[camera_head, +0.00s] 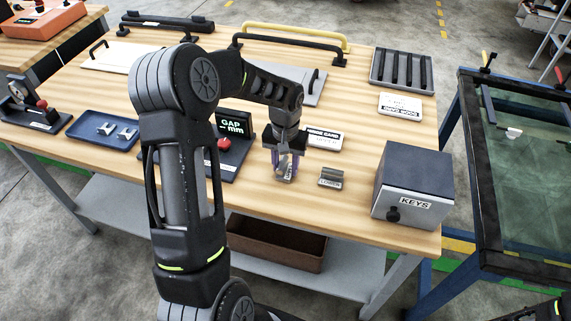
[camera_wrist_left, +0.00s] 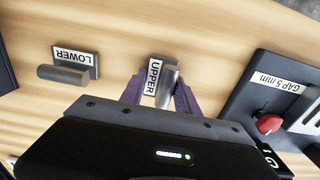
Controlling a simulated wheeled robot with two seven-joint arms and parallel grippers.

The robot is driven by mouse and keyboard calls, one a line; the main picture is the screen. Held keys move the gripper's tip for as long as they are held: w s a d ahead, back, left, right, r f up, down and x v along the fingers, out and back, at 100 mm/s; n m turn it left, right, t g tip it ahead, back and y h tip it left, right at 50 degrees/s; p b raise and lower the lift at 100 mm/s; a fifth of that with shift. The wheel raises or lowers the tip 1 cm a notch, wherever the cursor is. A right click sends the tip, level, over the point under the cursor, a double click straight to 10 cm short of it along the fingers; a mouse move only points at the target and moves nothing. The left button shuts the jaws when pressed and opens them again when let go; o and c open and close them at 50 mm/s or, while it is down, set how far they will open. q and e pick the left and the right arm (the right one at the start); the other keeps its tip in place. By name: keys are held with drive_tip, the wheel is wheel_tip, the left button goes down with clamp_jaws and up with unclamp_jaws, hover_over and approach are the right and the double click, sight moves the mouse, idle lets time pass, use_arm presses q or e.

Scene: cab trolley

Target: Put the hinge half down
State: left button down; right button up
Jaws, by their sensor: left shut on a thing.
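The hinge half labelled UPPER (camera_wrist_left: 153,78) is a small grey piece with a white label and a barrel along one side. My left gripper (camera_head: 286,166) is shut on it, with purple fingers (camera_wrist_left: 162,92) on both sides, low over the front of the wooden table (camera_head: 350,140). I cannot tell whether the piece touches the tabletop. The other hinge half, labelled LOWER (camera_head: 331,178), lies on the table just right of the gripper; it also shows in the left wrist view (camera_wrist_left: 73,66). My right gripper is not in view.
A grey KEYS box (camera_head: 412,188) stands right of the hinge halves. A hinge card (camera_head: 324,139) lies behind them. A gap gauge with a red knob (camera_head: 224,144) stands left, beyond it a blue tray (camera_head: 103,130). Table space around the LOWER half is clear.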

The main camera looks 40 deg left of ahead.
sight(285, 164)
use_arm(q)
drive_tip(key=shift+f, duration=0.1)
drive_tip(key=c, duration=0.9)
unclamp_jaws()
wheel_tip(285, 164, up, 12)
drive_tip(key=shift+r+b, duration=0.15)
drive_tip(key=shift+b, duration=0.4)
